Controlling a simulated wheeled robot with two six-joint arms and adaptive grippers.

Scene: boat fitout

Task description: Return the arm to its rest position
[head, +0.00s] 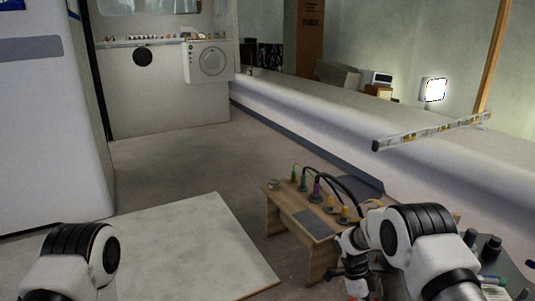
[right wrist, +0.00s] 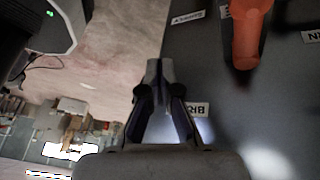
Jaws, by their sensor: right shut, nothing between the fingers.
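My right arm (head: 410,240) reaches in from the lower right of the head view, bent, with its dark right gripper (head: 357,285) low beside the small wooden bench. In the right wrist view the right gripper (right wrist: 158,75) has its fingers together with nothing between them. It is in front of a dark grey panel (right wrist: 225,100) with white labels; I cannot tell whether it touches. My left arm (head: 70,260) shows only as a white and black joint at the lower left; its gripper is out of view.
A wooden bench (head: 275,217) carries several coloured plugs and black cables. An orange handle (right wrist: 246,35) stands out on the panel. A grey tray of tools (head: 495,265) is at the right edge. A pale board (head: 190,250) lies on the floor. The floor behind is clear.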

